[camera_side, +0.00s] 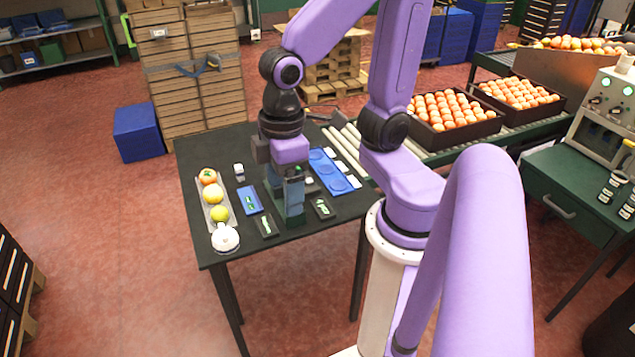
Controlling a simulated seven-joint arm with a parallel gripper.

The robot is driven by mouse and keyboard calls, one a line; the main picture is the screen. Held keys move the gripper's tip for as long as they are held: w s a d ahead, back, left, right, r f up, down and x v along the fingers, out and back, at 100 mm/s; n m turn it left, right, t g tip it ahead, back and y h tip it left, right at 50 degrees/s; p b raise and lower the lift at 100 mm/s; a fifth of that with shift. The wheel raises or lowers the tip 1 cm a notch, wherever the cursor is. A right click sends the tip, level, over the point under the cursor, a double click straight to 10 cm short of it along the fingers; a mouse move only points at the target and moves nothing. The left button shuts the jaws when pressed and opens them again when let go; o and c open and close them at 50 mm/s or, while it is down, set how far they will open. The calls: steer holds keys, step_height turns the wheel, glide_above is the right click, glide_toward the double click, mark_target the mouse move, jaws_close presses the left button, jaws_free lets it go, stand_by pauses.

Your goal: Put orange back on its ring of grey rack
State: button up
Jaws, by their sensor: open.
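A narrow light grey rack (232,217) lies along the left side of the dark table. It holds three round fruits in a row: an orange one (208,176) with a green top at the far end, a yellow-orange one (213,193) in the middle and a yellow-green one (220,213) nearest. All three sit on the rack; its rings are too small to make out. My gripper (291,176) is open, pointing down to the right of the rack, over a dark green stand (291,212). It is apart from the fruits. The space between its fingers is not clearly visible.
A white round device (225,239) stands at the rack's near end. A blue tray (333,170) with round marks lies right of my gripper. A small blue block (250,200), a small white-topped item (239,170) and dark cards (266,225) lie between rack and stand.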

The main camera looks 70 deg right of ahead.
steer(key=s+n, duration=0.1)
steer(key=s+d+n, duration=0.1)
steer(key=s, duration=0.1)
steer(key=s+d+n, duration=0.1)
steer(key=s, duration=0.1)
steer(key=shift+s+d, duration=0.1)
steer(key=shift+d, duration=0.1)
stand_by(1.1)
